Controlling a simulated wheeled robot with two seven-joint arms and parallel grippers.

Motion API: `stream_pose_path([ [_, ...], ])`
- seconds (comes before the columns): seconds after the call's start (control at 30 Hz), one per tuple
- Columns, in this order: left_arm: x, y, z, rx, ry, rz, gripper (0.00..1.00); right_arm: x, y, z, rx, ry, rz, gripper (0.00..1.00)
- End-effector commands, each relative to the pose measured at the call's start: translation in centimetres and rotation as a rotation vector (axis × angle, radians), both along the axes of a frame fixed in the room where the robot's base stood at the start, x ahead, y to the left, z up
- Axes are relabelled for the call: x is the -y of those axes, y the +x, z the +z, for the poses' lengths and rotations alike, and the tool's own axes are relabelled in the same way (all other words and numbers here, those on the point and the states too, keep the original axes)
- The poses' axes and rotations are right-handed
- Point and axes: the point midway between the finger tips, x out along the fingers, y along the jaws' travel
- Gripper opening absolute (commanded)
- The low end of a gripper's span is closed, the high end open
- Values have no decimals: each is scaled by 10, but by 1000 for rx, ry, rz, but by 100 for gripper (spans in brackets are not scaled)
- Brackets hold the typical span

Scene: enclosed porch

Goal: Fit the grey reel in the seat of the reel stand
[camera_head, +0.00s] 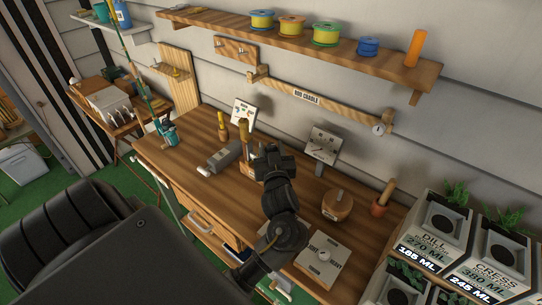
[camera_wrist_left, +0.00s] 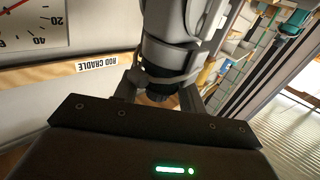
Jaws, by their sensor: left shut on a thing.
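My left gripper (camera_head: 268,163) is over the middle of the wooden workbench. In the left wrist view its fingers (camera_wrist_left: 160,97) are shut on a large grey, banded, rounded thing (camera_wrist_left: 172,48), which I take to be the grey reel. In the head view the reel is hard to tell from the dark gripper. A small wooden stand (camera_head: 247,168) with an upright shows just left of the gripper and is partly hidden by it. It may be the reel stand; its seat cannot be made out. My right gripper is out of view.
A grey boxy device (camera_head: 222,157) lies left of the gripper on the workbench (camera_head: 185,150). Labelled planters (camera_head: 440,235) fill the right corner. A spool shelf (camera_head: 390,66) is above.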

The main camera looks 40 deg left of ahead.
Motion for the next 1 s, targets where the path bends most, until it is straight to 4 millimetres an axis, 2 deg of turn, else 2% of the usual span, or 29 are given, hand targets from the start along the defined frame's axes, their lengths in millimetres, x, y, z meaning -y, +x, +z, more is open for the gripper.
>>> stream_pose_path([
  [0.53,0,0,-8,1,1,0,0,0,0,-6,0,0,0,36],
  [0.57,0,0,-8,1,1,0,42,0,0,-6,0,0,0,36],
  [0.73,0,0,-8,1,1,0,64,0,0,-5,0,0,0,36],
  [0.93,0,0,-8,0,0,0,66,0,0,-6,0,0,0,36],
  [1.0,0,0,-9,-2,-1,0,74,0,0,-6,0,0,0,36],
])
